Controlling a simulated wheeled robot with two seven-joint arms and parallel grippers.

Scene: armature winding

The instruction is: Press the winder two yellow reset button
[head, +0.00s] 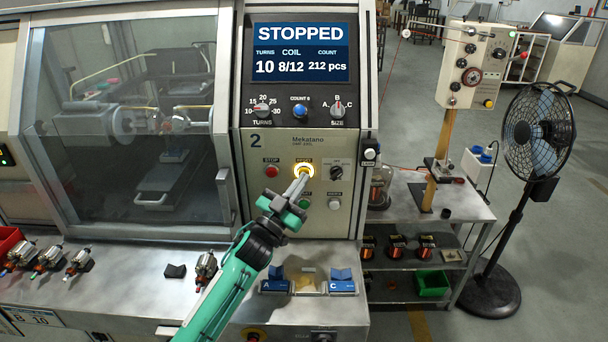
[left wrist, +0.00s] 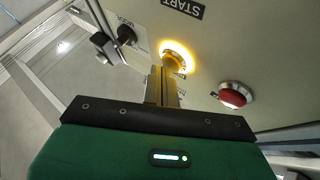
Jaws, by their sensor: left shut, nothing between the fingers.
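The yellow reset button (head: 303,170) glows on the panel of the winder marked 2 (head: 255,141), between the red stop button (head: 271,171) and a dark mode knob (head: 336,173). My left gripper (head: 300,180) is shut and empty, its fingertips at the lower edge of the lit ring in the head view. In the left wrist view the fingers reach up to the glowing button (left wrist: 177,56) and cover part of it. I cannot tell whether they touch it. The screen (head: 301,52) reads STOPPED. My right gripper is not in view.
A green button (head: 305,201) sits just below the fingers. Blue holders (head: 342,283) and several armatures (head: 48,258) stand on the bench below. A glass guard (head: 130,110) is at the left. A fan (head: 537,130) stands at the right.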

